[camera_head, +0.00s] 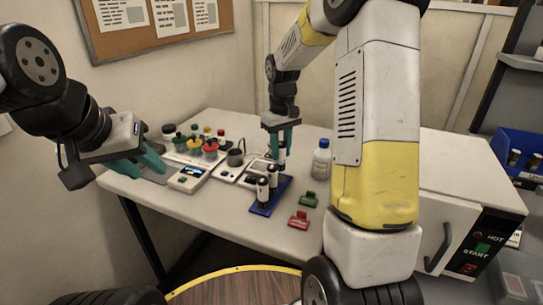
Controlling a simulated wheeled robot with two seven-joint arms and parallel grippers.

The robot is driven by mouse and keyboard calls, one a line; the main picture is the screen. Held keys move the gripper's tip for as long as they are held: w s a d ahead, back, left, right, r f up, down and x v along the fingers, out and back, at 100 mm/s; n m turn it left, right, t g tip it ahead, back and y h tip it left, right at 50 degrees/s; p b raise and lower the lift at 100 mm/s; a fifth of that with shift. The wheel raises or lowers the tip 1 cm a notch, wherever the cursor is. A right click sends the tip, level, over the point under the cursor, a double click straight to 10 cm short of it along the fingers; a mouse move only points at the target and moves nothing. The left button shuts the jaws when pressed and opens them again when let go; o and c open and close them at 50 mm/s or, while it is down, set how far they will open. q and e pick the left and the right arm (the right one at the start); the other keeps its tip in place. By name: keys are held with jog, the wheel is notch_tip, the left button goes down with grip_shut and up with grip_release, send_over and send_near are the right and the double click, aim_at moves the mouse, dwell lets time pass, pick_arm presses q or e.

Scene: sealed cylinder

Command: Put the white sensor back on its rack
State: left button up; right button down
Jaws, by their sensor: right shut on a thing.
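My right gripper (281,140), with teal fingers, points down over the table and is shut on a small white-and-dark sensor (281,158), mostly hidden between the fingers. The blue rack (259,210) lies just below and in front of it. Dark cylinders with white bands (263,190) stand upright on the rack; the back one is close to the held sensor, and I cannot tell if they touch. My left gripper (152,171), with teal fingers, is at the left end of the table, its fingers apart and empty.
A white oven (460,215) stands far right.

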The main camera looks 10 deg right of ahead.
aim_at(280, 160)
jog(key=shift+f, duration=1.95)
jog(key=shift+f, duration=0.1)
jog(key=c, duration=1.1)
grip_release()
